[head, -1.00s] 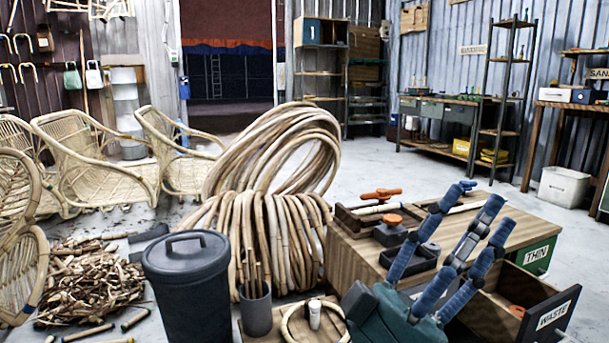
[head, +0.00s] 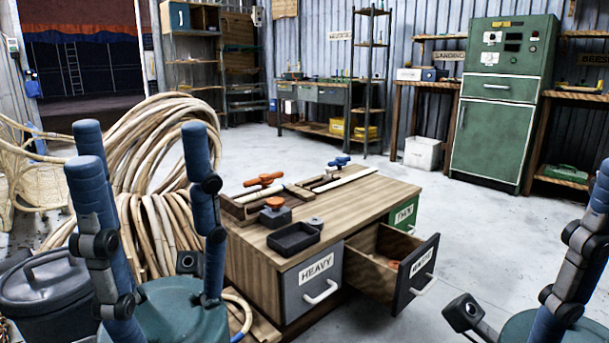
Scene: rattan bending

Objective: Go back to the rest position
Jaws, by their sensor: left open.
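My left gripper (head: 145,150) points upward at the lower left of the head view. Its blue padded fingers stand well apart with nothing between them. It appears in front of the rattan coils and left of the workbench (head: 350,205). My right gripper (head: 575,240) is only partly in view at the lower right edge, with blue finger parts and a green palm. Its far side is cut off, so its opening cannot be judged. I see nothing held in the visible part.
The bench has a grey HEAVY drawer (head: 317,277), a pulled-out drawer (head: 385,255) and a green THIN drawer (head: 404,214). Clamps and a black tray (head: 293,238) lie on top. Rattan coils (head: 150,150) and a dark bin (head: 45,290) stand left. Floor right of the bench is clear.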

